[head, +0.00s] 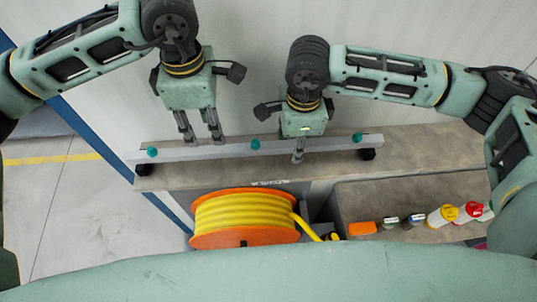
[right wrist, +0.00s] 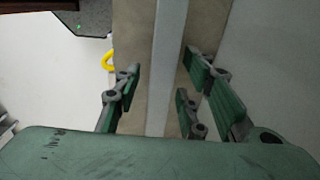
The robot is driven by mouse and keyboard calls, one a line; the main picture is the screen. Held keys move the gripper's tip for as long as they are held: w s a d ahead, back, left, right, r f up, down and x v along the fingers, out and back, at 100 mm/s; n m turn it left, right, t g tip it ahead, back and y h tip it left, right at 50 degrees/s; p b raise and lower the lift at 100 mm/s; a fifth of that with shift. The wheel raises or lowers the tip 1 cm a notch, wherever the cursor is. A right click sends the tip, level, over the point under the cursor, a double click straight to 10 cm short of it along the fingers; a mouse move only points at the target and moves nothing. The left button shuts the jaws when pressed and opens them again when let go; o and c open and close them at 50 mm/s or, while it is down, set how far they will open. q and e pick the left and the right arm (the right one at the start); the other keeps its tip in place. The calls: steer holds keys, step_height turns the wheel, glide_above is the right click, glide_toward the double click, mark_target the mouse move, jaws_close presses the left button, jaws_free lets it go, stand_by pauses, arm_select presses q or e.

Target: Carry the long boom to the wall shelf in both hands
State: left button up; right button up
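The long boom (head: 235,150) is a pale grey bar with teal knobs and dark end blocks. It lies lengthwise on the grey-brown wall shelf (head: 420,145). My left gripper (head: 203,140) points down at the boom's left part, its visible fingertips at the bar; whether they grip it is unclear. My right gripper (head: 298,158) is over the right part, one finger showing in front of the bar. In the right wrist view the boom (right wrist: 168,60) runs between the open fingers of the right gripper (right wrist: 160,95), with a gap visible on the left side.
An orange reel of yellow hose (head: 245,215) stands below the shelf. A lower grey surface (head: 400,200) at right holds an orange item (head: 361,228) and several small bottles (head: 440,215). A blue post (head: 90,135) stands left of the shelf. Open floor (head: 70,215) lies left.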

arm_select(q)
steer(key=shift+r, duration=0.1)
arm_select(e)
step_height(320, 180, up, 12)
stand_by(0.7)
